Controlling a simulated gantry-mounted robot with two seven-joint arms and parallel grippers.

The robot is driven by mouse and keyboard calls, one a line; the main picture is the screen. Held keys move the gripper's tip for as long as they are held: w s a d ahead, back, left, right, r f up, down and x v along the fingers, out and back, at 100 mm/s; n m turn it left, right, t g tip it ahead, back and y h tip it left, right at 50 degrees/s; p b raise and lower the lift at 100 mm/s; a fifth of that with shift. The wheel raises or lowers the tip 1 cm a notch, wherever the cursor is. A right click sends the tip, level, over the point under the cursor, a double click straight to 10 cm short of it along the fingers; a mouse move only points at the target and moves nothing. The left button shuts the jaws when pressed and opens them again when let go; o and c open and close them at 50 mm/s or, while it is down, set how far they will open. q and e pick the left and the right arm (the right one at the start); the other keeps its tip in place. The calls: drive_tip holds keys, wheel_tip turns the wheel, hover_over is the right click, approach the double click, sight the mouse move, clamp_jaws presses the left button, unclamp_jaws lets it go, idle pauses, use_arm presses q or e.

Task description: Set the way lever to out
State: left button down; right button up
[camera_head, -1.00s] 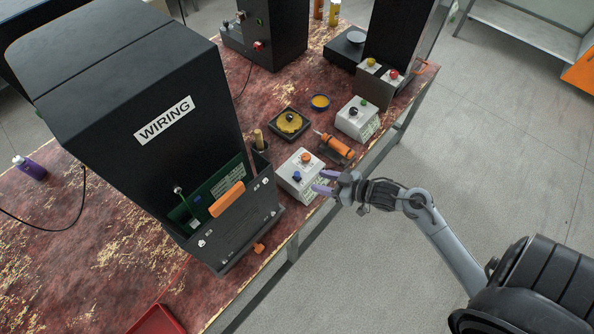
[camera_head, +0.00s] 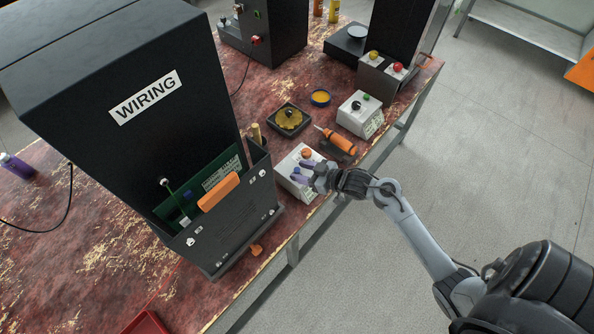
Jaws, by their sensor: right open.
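I cannot tell for certain which part is the way lever; no label naming it can be read. My right gripper (camera_head: 298,171) is open and empty, its lilac fingers pointing left over the white control box (camera_head: 288,179). That box has an orange knob (camera_head: 306,153) and a blue knob (camera_head: 296,170), which lies by the fingertips; touching or not cannot be told. My left gripper is out of view.
An orange-handled screwdriver (camera_head: 338,141) and a second white box (camera_head: 360,114) lie beyond the gripper. A black tray with a yellow piece (camera_head: 289,117) and a small round dish (camera_head: 320,97) are behind. A red tray (camera_head: 147,323) is at the bottom. Floor is clear on the right.

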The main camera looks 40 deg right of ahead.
drive_tip(key=shift+x, duration=1.1)
clamp_jaws()
